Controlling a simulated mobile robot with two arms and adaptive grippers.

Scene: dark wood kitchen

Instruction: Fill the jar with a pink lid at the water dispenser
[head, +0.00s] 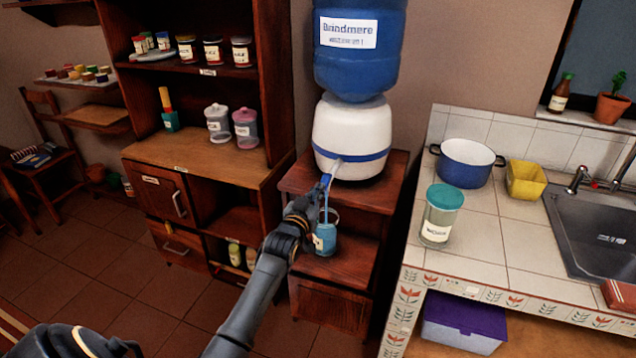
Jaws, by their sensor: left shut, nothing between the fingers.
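The jar with a pink lid (246,128) stands upright on the wooden cabinet's worktop, beside a similar jar with a grey-white lid (218,123). The water dispenser (352,135) has a white body under a large blue bottle, on a wooden stand. My left gripper (325,183) is at the dispenser's spout, shut with nothing held; whether it touches the tap is too small to tell. A blue labelled container (325,240) stands below the spout, and a thin blue stream seems to run down into it. My arm partly hides that area. My right gripper is not in view.
A tiled counter (489,250) on the right holds a teal-lidded jar (441,216), a blue pot (466,162) and a yellow container (525,180) near the sink (603,225). A purple-lidded box (464,322) sits below. The tiled floor (130,270) at left is clear.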

